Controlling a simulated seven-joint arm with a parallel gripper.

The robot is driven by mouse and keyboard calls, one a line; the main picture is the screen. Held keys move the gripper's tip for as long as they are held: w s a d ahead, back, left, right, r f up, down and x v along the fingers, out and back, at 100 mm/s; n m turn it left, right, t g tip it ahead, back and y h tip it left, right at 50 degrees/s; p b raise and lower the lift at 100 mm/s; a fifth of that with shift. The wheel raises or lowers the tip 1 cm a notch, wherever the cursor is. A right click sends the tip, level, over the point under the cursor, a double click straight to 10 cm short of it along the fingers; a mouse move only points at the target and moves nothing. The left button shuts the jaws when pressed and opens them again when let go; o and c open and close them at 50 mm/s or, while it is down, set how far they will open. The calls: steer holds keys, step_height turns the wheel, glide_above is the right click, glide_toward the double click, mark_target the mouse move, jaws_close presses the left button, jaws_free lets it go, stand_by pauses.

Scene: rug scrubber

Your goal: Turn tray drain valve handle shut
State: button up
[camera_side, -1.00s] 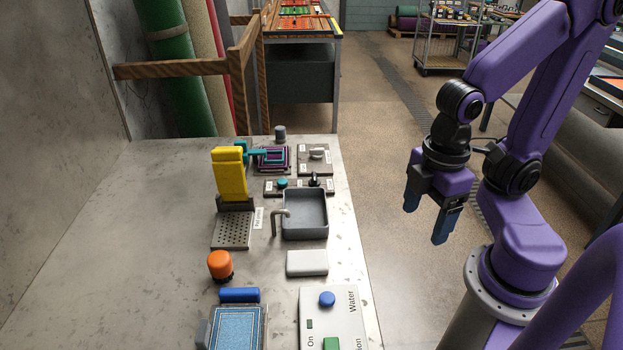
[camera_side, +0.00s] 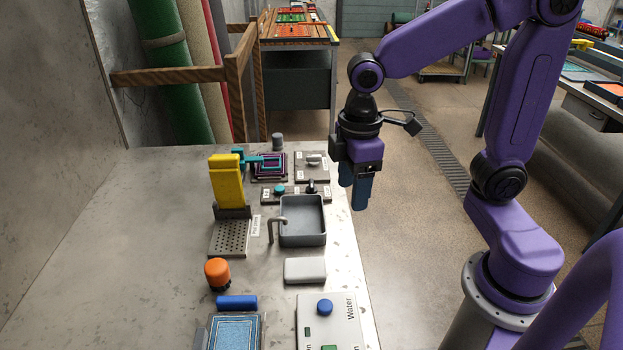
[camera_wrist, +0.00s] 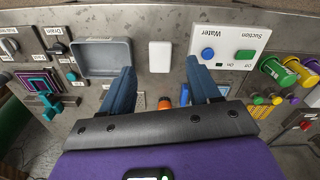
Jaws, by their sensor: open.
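My gripper (camera_side: 353,190) is open and empty, pointing down. In the side view it hangs to the right of the bench's far right corner. In the wrist view its two blue fingers (camera_wrist: 160,75) stand well apart. The grey tray (camera_side: 303,238) sits near the bench's right edge, and in the wrist view (camera_wrist: 104,72) it lies left of the fingers. A small black handle (camera_side: 312,185) stands on a plate behind the tray. In the wrist view this handle (camera_wrist: 57,48) is beside a label that appears to read "Drain". Nothing touches it.
A plate with a light grey handle (camera_side: 314,158) lies behind the black one. A bent pipe (camera_side: 272,228) and a yellow upright part (camera_side: 227,182) stand left. A white block (camera_side: 305,270) and Water panel (camera_side: 340,325) lie nearer.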

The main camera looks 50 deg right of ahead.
steer(key=w+d+m, duration=0.1)
steer(key=w+d, duration=0.1)
steer(key=w, duration=0.5)
steer(key=w+d, duration=0.3)
steer(key=w, duration=0.4)
steer(key=m, duration=0.1)
glide_toward(312, 183)
step_height(312, 183, down, 8)
steer(key=shift+w+a+f, duration=0.1)
steer(key=shift+w+f, duration=0.1)
steer(key=shift+f, duration=0.05)
steer(key=c, duration=0.8)
